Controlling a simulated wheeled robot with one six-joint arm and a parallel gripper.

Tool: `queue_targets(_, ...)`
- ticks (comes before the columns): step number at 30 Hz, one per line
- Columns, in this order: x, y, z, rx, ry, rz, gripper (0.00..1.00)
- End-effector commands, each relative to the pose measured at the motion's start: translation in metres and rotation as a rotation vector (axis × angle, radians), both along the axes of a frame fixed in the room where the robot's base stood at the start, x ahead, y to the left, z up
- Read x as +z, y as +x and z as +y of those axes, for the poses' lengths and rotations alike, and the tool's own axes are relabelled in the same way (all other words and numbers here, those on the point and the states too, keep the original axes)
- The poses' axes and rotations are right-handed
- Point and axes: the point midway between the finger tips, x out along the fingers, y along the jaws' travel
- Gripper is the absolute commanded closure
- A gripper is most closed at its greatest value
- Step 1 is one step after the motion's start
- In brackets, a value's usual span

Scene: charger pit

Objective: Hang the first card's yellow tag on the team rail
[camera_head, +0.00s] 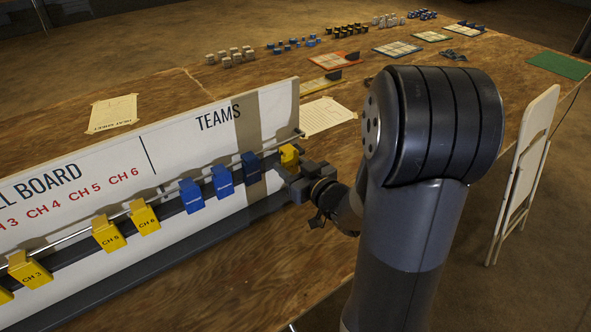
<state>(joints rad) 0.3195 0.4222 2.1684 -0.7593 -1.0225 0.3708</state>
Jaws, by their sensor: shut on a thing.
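A yellow tag (289,155) is at the right end of the white board, at the rail. My gripper (297,170) is shut on this tag; my fingers hide its lower part. I cannot tell whether the tag is hooked on the rail or only held beside it. The rail (271,147) is a thin metal bar along the board under the word TEAMS. Blue tags (222,181) hang on it to the left of my gripper. Farther left, yellow tags (145,216) marked with CH numbers hang along the board.
The call board (190,140) stands on the wooden table. Papers (112,113) lie behind it. Coloured cards (397,48), small blocks (229,56) and a green mat (560,65) are farther back. A folding chair (524,165) stands at the table's right side.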

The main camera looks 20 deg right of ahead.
Motion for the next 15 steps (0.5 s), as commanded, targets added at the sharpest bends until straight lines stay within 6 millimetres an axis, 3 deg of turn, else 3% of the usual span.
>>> queue_targets(15,0.001,0.035,0.012,0.002,0.001,-0.001,0.81)
